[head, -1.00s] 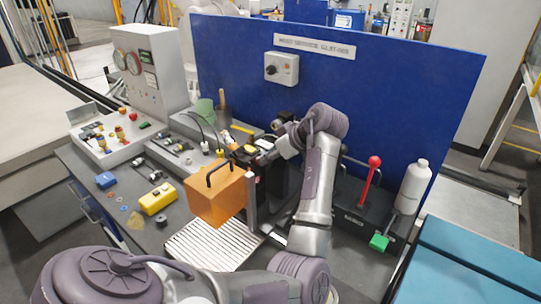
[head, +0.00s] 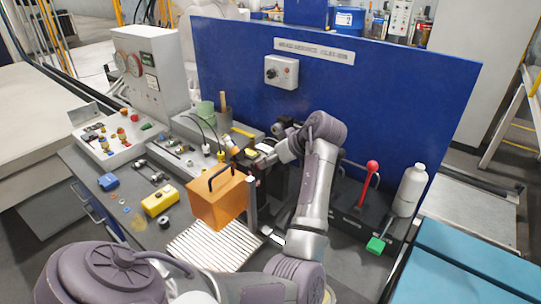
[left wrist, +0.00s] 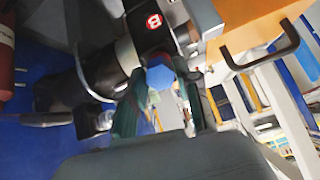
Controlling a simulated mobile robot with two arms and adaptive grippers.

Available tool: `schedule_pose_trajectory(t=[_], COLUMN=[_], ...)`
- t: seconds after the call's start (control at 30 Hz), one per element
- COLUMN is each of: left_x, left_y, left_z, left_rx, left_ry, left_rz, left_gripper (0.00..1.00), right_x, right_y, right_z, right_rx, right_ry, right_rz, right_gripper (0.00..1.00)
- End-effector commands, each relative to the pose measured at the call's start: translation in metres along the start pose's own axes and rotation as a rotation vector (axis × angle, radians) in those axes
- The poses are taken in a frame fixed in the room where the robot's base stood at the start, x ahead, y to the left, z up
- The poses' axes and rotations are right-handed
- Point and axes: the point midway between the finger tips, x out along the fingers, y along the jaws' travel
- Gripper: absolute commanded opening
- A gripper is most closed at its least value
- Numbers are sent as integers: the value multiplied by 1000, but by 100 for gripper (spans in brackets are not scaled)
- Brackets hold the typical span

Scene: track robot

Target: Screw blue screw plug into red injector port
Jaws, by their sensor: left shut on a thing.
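In the left wrist view a blue screw plug (left wrist: 160,74) with a faceted head sits between the fingers of my left gripper (left wrist: 165,92), which is shut on it. In the head view my left gripper (head: 246,156) is small, behind the orange box, close to the dark assembly. The plug cannot be made out there. My right gripper is in neither view.
An orange box with a black handle (head: 218,200) stands just in front of the gripper. A blue panel (head: 400,110) rises behind.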

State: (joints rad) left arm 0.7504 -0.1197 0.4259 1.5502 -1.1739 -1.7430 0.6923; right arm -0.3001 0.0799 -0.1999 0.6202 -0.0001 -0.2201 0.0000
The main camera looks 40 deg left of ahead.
Motion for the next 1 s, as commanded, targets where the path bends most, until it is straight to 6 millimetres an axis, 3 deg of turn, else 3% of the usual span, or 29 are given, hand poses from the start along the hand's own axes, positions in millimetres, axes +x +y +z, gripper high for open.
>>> schedule_pose_trajectory(t=[0.43, 0.47, 0.6, 1.0], left_x=[-2, 0, 0, -6], left_y=[0, 0, 0, 0], left_z=[-2, 0, 0, 0], left_rx=[160, 156, 153, 150], left_ry=[0, 0, 0, 0], left_rz=[-1, 0, 0, 1], left_gripper=[0, 36, 60, 60], right_x=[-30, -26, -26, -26], right_y=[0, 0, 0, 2], right_z=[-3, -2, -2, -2], right_rx=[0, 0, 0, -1], right_ry=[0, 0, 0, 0], right_rz=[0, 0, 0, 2], right_gripper=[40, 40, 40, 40])
